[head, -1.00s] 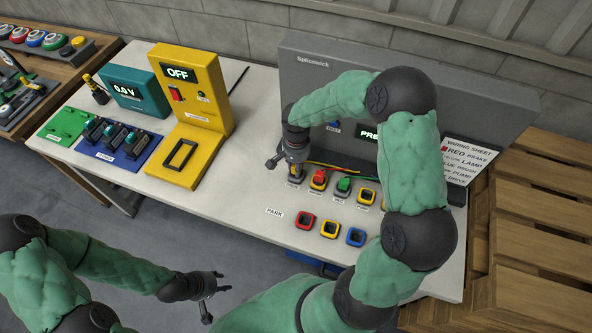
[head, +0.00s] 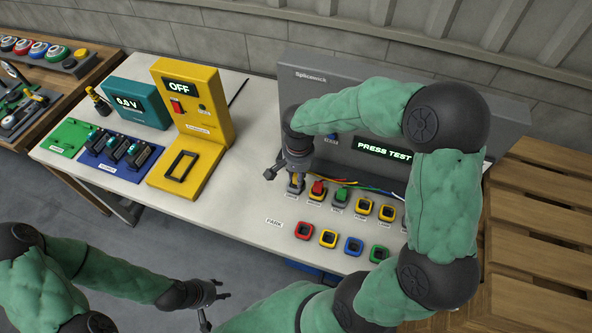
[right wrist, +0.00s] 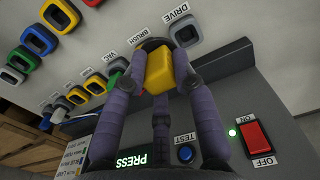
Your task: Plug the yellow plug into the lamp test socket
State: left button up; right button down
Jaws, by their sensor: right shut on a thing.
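My right gripper (head: 295,165) is shut on the yellow plug (right wrist: 160,70), near the left end of the upper socket row in the head view. In the right wrist view the plug is between the fingers, in front of the DRIVE socket (right wrist: 183,28) and the dark socket by the BRUSH label. The fingers hide the plug's lower end, so I cannot tell whether it touches a socket. My left gripper (head: 214,306) is open and empty, low in front of the table.
The upper row holds a red plug (head: 317,188), a green plug (head: 341,193) and yellow sockets (head: 363,206). Coloured park sockets (head: 328,239) lie in front. Behind stands the grey panel with a PRESS TEST display (head: 383,148), blue TEST button (right wrist: 185,153) and red switch (right wrist: 255,140).

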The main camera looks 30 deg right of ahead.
jog(key=s+a+r+p, duration=0.1)
jog(key=s+a+r, duration=0.2)
jog(key=s, duration=0.4)
jog(key=s+d+f+m+p, duration=0.35)
jog(key=s+d, duration=0.25)
jog(key=d, duration=0.7)
jog(key=s+d+f+m+p, duration=0.2)
jog(key=s+d+m, duration=0.35)
jog(key=d, duration=0.75)
jog(key=shift+s+a+f+b, duration=0.1)
jog(key=shift+s+f+b, duration=0.1)
jog(key=shift+f+b, duration=0.85)
jog(key=shift+s+a+f+b, duration=0.15)
jog(key=shift+f+b, duration=0.55)
jog(key=shift+f, duration=0.5)
jog(key=shift+b, duration=0.3)
jog(key=shift+f+b, duration=1.2)
jog(key=shift+f, duration=0.15)
jog(key=c, duration=0.9)
grip_release()
jog(key=shift+r, duration=0.1)
